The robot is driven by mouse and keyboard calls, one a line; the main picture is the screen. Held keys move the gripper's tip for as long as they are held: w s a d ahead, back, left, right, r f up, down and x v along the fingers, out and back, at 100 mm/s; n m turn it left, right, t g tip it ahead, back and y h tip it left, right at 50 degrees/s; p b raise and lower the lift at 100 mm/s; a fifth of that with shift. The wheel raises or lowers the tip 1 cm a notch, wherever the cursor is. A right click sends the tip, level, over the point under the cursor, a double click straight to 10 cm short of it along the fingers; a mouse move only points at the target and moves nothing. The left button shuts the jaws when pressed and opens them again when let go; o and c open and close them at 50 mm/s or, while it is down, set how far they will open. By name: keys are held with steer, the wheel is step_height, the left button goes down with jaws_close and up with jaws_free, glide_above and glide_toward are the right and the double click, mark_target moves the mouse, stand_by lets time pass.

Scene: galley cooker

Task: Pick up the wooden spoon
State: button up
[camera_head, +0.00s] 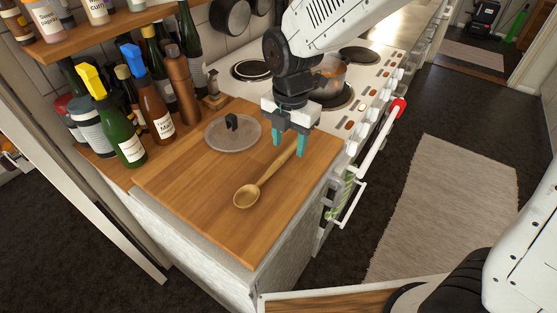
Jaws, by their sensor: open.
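The wooden spoon (248,194) lies on the wooden worktop (192,203), its bowl toward the front and its handle running back and to the right. My gripper (289,145) points down over the handle end, with its two teal fingers apart on either side of the handle in the picture. The gripper is open and holds nothing. The upper end of the handle is partly hidden by the gripper. I cannot tell how far the fingertips are above the worktop.
A glass lid (232,133) with a black knob lies left of my gripper. Several bottles, one a green bottle (122,137), and a pepper mill (182,87) stand along the left. A pot (328,76) sits on the cooker behind. The worktop's front is clear.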

steer(key=shift+f, duration=0.6)
jaws_close()
steer(key=shift+r, duration=0.15)
